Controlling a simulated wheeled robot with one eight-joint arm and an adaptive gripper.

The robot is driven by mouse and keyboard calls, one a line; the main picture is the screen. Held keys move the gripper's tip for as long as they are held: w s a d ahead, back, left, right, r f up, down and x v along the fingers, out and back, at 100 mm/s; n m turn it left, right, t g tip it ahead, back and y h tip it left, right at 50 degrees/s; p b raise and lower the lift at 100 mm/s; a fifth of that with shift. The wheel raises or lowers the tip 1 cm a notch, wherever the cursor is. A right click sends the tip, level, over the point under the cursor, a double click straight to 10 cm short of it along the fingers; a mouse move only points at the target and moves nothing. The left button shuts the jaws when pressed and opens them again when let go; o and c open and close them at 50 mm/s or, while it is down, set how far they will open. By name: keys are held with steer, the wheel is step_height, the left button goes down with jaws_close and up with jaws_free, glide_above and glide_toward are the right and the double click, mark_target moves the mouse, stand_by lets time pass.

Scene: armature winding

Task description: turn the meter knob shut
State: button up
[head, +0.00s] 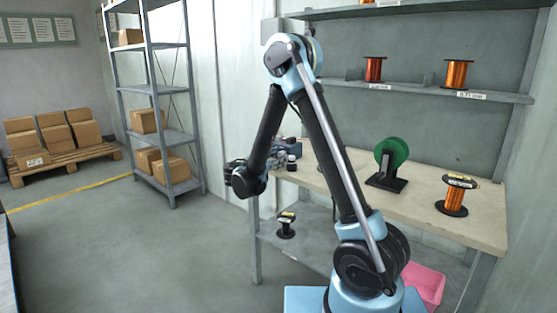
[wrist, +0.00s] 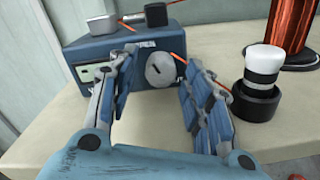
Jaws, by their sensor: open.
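The meter (wrist: 122,42) is a dark blue box on the bench, with a small display on its front at the left. Its knob (wrist: 160,69) is a round grey dial with a short dark mark, on the front face. My gripper (wrist: 158,72) is open in the wrist view, with one finger on each side of the knob in the picture. Nothing is between the fingers, and I cannot tell whether they touch the meter. In the head view my gripper (head: 268,166) is at the left end of the bench, where the arm and gripper hide most of the meter.
A black and white cylinder (wrist: 262,75) stands right of the gripper, near a copper spool (wrist: 293,35). Orange wire runs by the meter. On the bench (head: 335,183) stand a green wheel on a stand (head: 391,153) and another copper spool (head: 456,197). A shelf (head: 420,91) hangs above.

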steer(key=v, duration=1.1)
steer(key=shift+s+a, duration=0.2)
steer(key=s+a+n, duration=0.3)
steer(key=s, duration=0.1)
steer(key=shift+n, duration=0.3)
steer(key=x, duration=1.7)
steer(key=shift+r, duration=0.15)
steer(key=c, duration=1.1)
